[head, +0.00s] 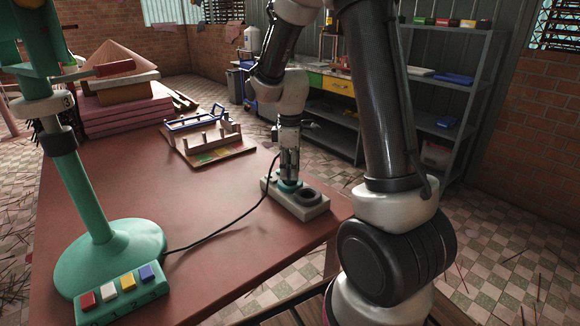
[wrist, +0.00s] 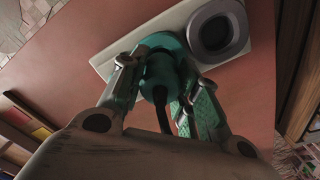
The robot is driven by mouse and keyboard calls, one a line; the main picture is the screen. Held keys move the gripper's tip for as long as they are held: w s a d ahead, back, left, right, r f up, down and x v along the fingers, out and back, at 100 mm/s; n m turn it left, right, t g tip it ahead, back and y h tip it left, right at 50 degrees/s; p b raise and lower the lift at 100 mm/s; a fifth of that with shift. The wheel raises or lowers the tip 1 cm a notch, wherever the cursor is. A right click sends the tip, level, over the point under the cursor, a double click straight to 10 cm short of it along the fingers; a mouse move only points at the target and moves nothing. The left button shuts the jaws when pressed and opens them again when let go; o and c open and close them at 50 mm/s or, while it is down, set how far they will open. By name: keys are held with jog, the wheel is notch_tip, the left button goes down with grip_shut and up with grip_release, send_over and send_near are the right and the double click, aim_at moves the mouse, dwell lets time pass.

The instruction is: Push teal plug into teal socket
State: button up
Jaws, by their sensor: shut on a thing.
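The teal plug (wrist: 157,72) has a dark cable running from its back and sits between my fingers in the wrist view. My gripper (head: 289,175) points down over the socket block and is shut on the plug; it fills the lower wrist view (wrist: 155,85). The pale socket block (head: 314,208) lies near the right edge of the table. The teal socket (wrist: 158,42) shows as a teal ring on the block (wrist: 103,62), and the plug is at it. How deep the plug sits is hidden by my fingers. Beside it is a dark grey round socket (wrist: 214,32).
The black cable (head: 232,230) runs across the red table (head: 110,190) to a teal machine base (head: 110,260) with several coloured buttons. A wooden rack (head: 210,148) stands behind. Table between machine and block is otherwise clear.

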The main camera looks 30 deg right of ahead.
jog(key=shift+f, duration=0.6)
jog(key=o, duration=1.2)
notch_tip(320, 180, up, 12)
jog(key=shift+f, duration=0.1)
jog(key=shift+m, duration=0.5)
jog(key=s+r+m+t, duration=0.2)
jog(key=s+m, duration=0.3)
jog(key=s, duration=0.6)
jog(key=s+d+r+m+t, duration=0.1)
jog(key=s+r+m, duration=0.4)
jog(key=s, duration=0.6)
jog(key=shift+s+r+t, duration=0.15)
jog(key=shift+s+t, duration=0.15)
jog(key=shift+t, duration=0.4)
